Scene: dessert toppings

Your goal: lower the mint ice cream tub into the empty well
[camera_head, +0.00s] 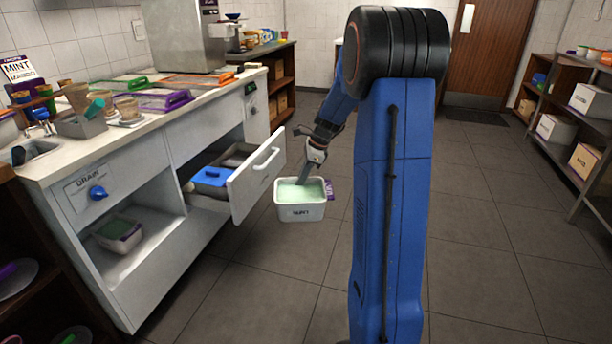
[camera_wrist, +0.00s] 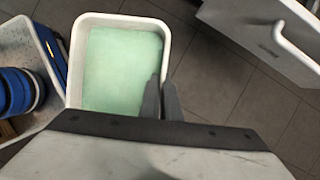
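The mint ice cream tub (camera_head: 301,212), white with pale green contents, hangs upright above the floor, just right of the open drawer. It fills the upper left of the wrist view (camera_wrist: 77,65). My gripper (camera_head: 309,172) is at its far-right side. In the wrist view my gripper's fingers (camera_wrist: 160,100) straddle the tub's right wall, one inside and one outside, and appear shut on it. A purple label shows on the tub's right side.
The open drawer (camera_head: 256,186) juts out from the white counter (camera_head: 125,147) and holds a blue-lidded item (camera_head: 212,177). Another tub with green contents (camera_head: 118,232) sits in the lower compartment. Shelves line the right; the floor between is clear.

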